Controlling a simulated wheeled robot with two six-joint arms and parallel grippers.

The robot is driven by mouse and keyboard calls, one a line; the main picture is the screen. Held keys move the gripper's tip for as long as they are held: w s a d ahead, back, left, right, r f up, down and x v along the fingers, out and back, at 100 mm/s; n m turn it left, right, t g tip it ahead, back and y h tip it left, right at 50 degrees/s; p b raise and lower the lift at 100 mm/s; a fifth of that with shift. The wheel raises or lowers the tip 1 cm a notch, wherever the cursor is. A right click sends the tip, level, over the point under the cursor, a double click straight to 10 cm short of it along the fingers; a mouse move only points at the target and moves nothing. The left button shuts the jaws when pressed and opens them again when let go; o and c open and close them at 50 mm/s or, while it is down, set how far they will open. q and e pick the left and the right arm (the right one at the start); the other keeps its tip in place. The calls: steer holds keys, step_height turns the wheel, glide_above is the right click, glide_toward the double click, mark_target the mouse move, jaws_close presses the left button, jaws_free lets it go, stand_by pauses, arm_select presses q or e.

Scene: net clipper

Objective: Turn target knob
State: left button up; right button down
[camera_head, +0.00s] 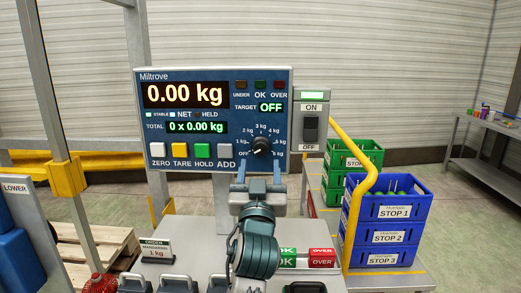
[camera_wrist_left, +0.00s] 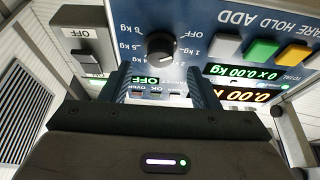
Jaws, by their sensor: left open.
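The dark round target knob (camera_head: 261,146) is on the lower right of the blue Miltrove scale panel (camera_head: 215,78), amid a ring of kg marks. The TARGET display (camera_head: 271,107) reads OFF. My left gripper (camera_head: 259,168) is open just below the knob, one finger toward each side. In the left wrist view the picture is upside down; the knob (camera_wrist_left: 161,46) shows beyond and between the open fingertips (camera_wrist_left: 162,76), with nothing between them. I cannot tell whether either finger touches the knob. My right gripper is not in view.
An ON/OFF rocker switch (camera_head: 310,129) is right of the panel, its lamp lit green. ZERO, TARE, HOLD and ADD buttons (camera_head: 180,151) are left of the knob. A yellow rail (camera_head: 362,180) and blue stacked crates (camera_head: 386,225) stand to the right.

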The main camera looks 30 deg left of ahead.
mark_target(260, 151)
arm_select(q)
steer(key=p+x, duration=0.1)
steer(key=x, duration=0.4)
steer(key=shift+r, duration=0.1)
steer(key=shift+w+a, duration=0.15)
steer(key=shift+w, duration=0.1)
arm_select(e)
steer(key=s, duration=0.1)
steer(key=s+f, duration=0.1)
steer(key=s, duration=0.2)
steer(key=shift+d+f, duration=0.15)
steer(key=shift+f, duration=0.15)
arm_select(q)
steer(key=shift+c, duration=0.4)
steer(key=c, duration=0.7)
